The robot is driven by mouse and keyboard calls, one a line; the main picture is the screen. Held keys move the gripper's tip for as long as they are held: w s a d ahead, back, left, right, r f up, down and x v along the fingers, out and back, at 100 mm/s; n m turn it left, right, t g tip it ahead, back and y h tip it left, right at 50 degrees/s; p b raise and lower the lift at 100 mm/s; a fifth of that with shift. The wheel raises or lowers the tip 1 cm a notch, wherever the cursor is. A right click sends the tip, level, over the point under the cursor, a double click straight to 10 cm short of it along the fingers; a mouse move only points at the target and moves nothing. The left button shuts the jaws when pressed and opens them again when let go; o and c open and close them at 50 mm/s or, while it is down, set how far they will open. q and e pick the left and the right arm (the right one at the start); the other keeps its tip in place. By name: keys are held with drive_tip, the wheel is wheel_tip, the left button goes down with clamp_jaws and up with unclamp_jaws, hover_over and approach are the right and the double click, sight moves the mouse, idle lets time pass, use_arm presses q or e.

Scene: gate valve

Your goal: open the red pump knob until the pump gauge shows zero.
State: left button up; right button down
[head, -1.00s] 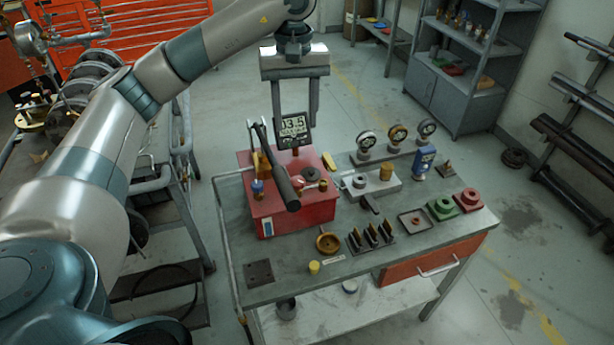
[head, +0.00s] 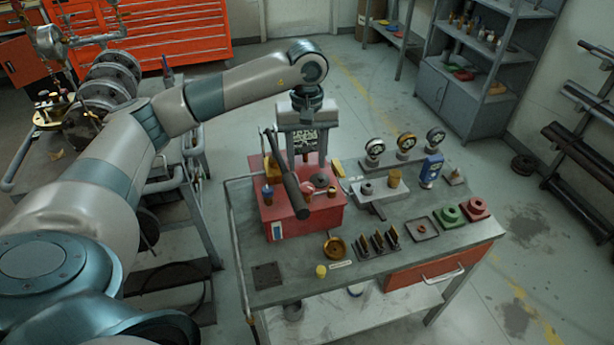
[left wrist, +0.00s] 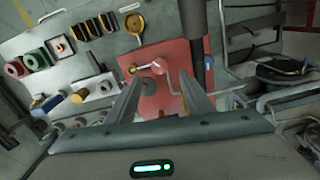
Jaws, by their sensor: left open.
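The red pump (head: 290,220) sits on the grey cart, with a small red knob (head: 308,187) on its top near the black lever handle (head: 291,188). My left gripper (head: 303,155) is open and empty above the rear of the pump. In the left wrist view the open fingers (left wrist: 161,77) point toward the pump (left wrist: 150,98), and the red knob (left wrist: 158,66) shows just beyond the fingertips, between them in the picture. My right gripper is out of view.
A shelf cabinet (head: 465,85) stands behind. Air above the cart's right side is clear.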

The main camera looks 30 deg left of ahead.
sight(307, 186)
use_arm(q)
wheel_tip(307, 186, down, 8)
drive_tip(key=shift+p, duration=1.15)
drive_tip(key=c, duration=1)
drive_tip(key=shift+c, duration=0.2)
